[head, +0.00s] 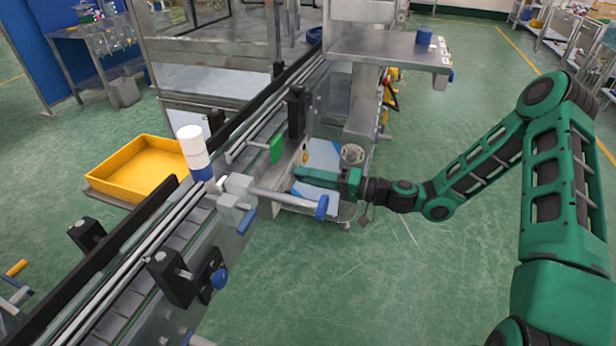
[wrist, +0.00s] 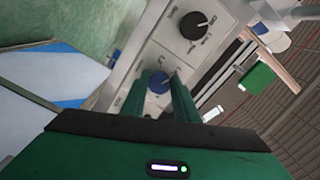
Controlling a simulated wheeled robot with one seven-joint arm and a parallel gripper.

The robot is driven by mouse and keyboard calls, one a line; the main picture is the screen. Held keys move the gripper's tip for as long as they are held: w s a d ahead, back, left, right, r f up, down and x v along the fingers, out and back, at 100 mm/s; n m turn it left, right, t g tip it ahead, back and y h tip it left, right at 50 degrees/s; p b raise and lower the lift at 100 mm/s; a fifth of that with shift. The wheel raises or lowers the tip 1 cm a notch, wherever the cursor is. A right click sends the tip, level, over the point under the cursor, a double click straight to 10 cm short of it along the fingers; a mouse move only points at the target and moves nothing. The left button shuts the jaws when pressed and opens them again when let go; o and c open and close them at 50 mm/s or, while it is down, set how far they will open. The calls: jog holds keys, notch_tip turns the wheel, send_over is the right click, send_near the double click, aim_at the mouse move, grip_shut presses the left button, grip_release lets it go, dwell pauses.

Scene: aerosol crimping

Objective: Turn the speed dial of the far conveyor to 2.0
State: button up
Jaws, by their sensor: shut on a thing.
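My gripper (head: 298,172) reaches in from the right to the side of the conveyor line (head: 262,128) in the head view. In the wrist view, my gripper (wrist: 160,84) has its two green fingers on either side of a round blue dial (wrist: 158,79) on a pale panel. It is shut on this dial, and the fingers hide part of it. A black dial (wrist: 194,26) with a white pointer sits on the same panel, apart from the fingers. The scale marks are too small to read. The blue dial is not clearly visible in the head view.
A clamp with a blue-ended handle (head: 321,207) juts out just in front of my gripper. A yellow tray (head: 140,168) sits at left. A steel shelf (head: 385,46) overhangs behind.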

jog(key=shift+w+d+m, duration=0.15)
jog(key=shift+w+m, duration=0.05)
jog(key=shift+m, duration=0.3)
jog(key=shift+f, duration=0.1)
jog(key=o, duration=1.1)
jog(key=shift+c, duration=0.2)
jog(key=shift+s, duration=0.1)
jog(key=v, duration=1)
jog(key=shift+d, duration=0.35)
jog(key=shift+s, duration=0.1)
